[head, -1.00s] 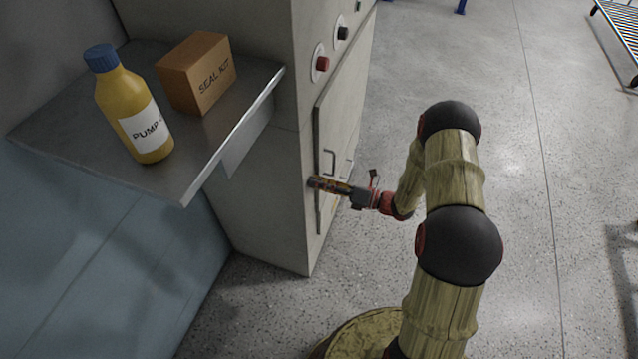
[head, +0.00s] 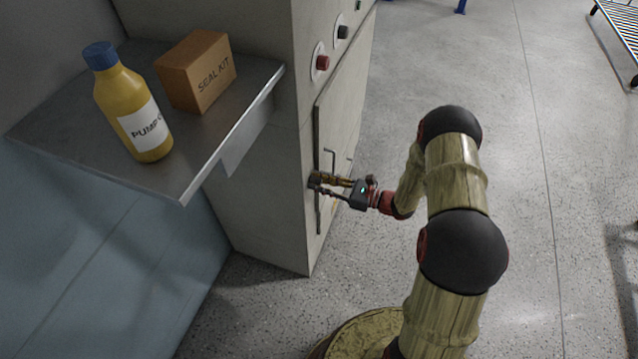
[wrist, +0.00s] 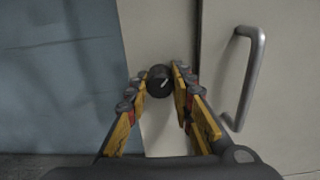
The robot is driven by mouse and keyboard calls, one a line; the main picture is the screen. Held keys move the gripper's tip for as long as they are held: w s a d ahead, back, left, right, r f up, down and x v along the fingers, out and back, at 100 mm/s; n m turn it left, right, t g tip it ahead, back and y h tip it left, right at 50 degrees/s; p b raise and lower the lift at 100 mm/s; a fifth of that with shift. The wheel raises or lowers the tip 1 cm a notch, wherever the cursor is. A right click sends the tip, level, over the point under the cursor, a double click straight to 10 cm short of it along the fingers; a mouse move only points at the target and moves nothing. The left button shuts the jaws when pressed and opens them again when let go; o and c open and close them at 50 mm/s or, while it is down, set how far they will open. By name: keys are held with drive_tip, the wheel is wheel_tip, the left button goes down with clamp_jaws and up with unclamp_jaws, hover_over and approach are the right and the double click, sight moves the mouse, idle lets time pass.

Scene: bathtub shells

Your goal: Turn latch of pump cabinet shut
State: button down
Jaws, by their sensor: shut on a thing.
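The pump cabinet (head: 268,165) is a tall pale box with its door (head: 338,135) on the side facing my arm. The latch (wrist: 159,81) is a round dark knob with a light mark slanting across it, on the pale panel left of the door's edge in the wrist view. My gripper (wrist: 160,82) has its two fingers on either side of the knob, shut on it. In the head view my gripper (head: 316,184) is at the cabinet's edge, and its fingers hide most of the latch. The door looks closed against the panel.
A metal bar handle (wrist: 247,80) stands out from the door just right of my gripper. A red button (head: 322,63) and a dark knob (head: 343,32) sit above. A shelf (head: 225,150) holds a yellow bottle (head: 130,105) and a seal kit box (head: 196,72).

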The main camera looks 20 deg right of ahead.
drive_tip(key=n+b, duration=0.1)
drive_tip(key=n, duration=0.3)
drive_tip(key=shift+f+n, duration=0.1)
drive_tip(key=shift+n, duration=0.2)
drive_tip(key=shift+n+b, duration=0.65)
drive_tip(key=shift+n, duration=0.95)
drive_tip(key=c, duration=1.5)
unclamp_jaws()
drive_tip(key=shift+c, duration=0.2)
drive_tip(key=v, duration=1.2)
